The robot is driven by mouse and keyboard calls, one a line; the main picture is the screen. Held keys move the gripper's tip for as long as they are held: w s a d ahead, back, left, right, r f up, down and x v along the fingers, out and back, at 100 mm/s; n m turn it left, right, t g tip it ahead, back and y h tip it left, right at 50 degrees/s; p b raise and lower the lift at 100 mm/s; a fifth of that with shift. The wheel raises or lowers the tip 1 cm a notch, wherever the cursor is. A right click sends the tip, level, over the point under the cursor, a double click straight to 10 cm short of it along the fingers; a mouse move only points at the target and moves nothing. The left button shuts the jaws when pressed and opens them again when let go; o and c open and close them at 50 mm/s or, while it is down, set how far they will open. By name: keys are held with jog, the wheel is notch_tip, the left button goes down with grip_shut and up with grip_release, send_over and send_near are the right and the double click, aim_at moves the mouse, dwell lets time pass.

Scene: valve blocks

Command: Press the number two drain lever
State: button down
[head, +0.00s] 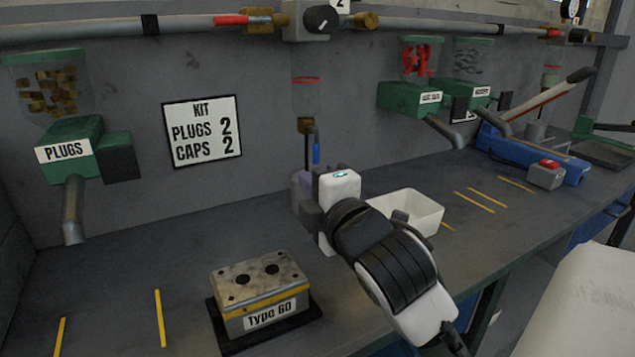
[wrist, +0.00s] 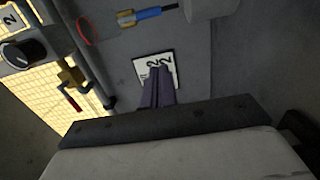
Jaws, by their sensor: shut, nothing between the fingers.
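The number two station has a white label (head: 340,4) and a black knob (head: 322,19) on the upper pipe. Below it hangs a clear tube with a red ring (head: 306,80), ending in a brass fitting (head: 305,125). A blue lever (head: 316,150) hangs at this fitting; in the wrist view the blue lever (wrist: 155,13) lies at the top edge. My gripper (head: 301,188) is just below the lever, partly hidden by its own body. In the wrist view its purple fingers (wrist: 160,72) are shut and empty, apart from the lever, with the kit sign behind them.
A Type 60 block (head: 260,285) sits on a black plate at the bench front. A white bin (head: 418,212) stands right of my gripper. The kit sign (head: 202,131) and green plugs dispenser (head: 70,150) are on the wall at left. The bench between is clear.

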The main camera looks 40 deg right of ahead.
jog(key=w+d+p, duration=0.2)
jog(key=w+d, duration=0.3)
jog(key=w, duration=0.1)
jog(key=shift+d, duration=0.4)
